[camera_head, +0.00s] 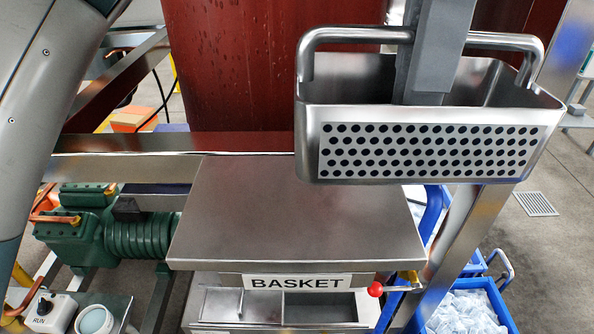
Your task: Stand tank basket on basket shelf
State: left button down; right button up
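The tank basket (430,172) is a steel box with a perforated front and a tubular handle on top, at the upper right. It hangs upright in the air and overlaps the shelf's back right corner in the picture. My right gripper (425,90) comes down from above with its grey fingers across the middle of the handle, shut on it. The basket shelf (290,210) is a bare, flat steel top in the middle, with a "BASKET" label on its front. My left arm shows along the left edge; its gripper is out of view.
A red wet-looking panel (265,70) and a steel rail (120,168) stand behind the shelf. A green machine (110,230) is at left, a red knob (375,289) at the shelf's front right. A blue crate (500,300) of ice bags stands low right.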

pick_arm(q)
jog(key=shift+s, duration=0.1)
dwell(0.3)
jog(key=w+a+f+p, duration=0.1)
jog(key=a+f, duration=0.1)
jog(key=a, duration=0.1)
jog(key=w+a+f+p, duration=0.1)
jog(key=a+f+p, duration=0.1)
jog(key=a, duration=0.2)
jog(key=w+a+f+p, duration=0.1)
jog(key=a+f+p, duration=0.1)
jog(key=a, duration=0.2)
jog(key=shift+a+f, duration=0.2)
jog(key=shift+f, duration=0.15)
jog(key=shift+s+f, duration=0.1)
